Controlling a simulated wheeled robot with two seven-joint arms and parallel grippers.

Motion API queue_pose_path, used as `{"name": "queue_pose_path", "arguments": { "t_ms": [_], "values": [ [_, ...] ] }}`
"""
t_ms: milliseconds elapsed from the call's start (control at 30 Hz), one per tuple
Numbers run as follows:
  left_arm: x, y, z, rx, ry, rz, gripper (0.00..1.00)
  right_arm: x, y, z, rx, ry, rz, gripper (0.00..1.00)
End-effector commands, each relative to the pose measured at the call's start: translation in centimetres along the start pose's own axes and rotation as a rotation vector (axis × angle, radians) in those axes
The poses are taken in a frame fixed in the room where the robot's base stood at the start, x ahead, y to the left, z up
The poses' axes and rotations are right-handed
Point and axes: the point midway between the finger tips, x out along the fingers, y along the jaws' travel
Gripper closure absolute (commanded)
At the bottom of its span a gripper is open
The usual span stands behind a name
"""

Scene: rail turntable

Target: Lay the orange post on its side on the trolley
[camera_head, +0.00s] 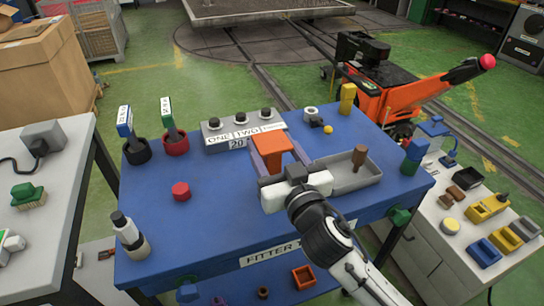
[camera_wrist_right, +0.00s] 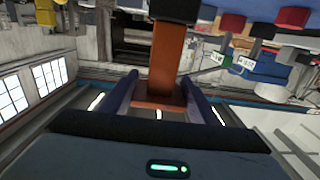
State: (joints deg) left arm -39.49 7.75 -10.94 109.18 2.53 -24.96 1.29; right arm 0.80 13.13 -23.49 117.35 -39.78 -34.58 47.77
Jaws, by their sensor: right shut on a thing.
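The orange post (camera_head: 271,143) is in my right gripper (camera_head: 275,160), above the middle of the blue trolley (camera_head: 225,225). In the right wrist view the post (camera_wrist_right: 164,62) runs away from the gripper, with a wider orange part (camera_wrist_right: 158,108) between the two fingers. My right gripper, also in that view (camera_wrist_right: 160,95), is shut on it. The gripper hides part of the post in the head view, and I cannot tell whether the post touches the trolley top. My left gripper is not in view.
A grey tray (camera_head: 352,183) with a brown-handled object lies right of the gripper. A grey button box (camera_head: 240,131) stands behind. A red cylinder (camera_head: 181,191), two cups with tags and a bottle (camera_head: 126,228) are on the left. The front-middle trolley top is clear.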

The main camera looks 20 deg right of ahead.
Motion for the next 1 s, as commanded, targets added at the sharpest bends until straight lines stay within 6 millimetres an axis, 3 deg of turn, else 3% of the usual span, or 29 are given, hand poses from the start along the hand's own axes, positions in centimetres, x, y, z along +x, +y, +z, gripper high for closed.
{"name": "queue_pose_path", "arguments": {
  "t_ms": [133, 567, 600, 700, 1000],
  "values": [
    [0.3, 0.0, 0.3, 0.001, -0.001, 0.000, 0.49, 0.0, 0.0, 1.6, 0.000, 0.004, 0.000, 1.00],
    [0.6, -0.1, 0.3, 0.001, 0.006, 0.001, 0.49, 0.0, 0.0, 2.2, 0.001, 0.007, -0.001, 1.00],
    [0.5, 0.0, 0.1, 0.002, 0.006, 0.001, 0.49, 0.0, 0.0, 2.3, 0.000, 0.000, 0.000, 0.39],
    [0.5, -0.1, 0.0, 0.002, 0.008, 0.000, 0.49, 0.0, 0.0, 2.3, 0.000, 0.000, 0.000, 0.27],
    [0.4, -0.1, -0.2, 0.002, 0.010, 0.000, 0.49, 0.0, 0.0, 2.1, -0.001, 0.000, 0.000, 0.27]
  ]
}}
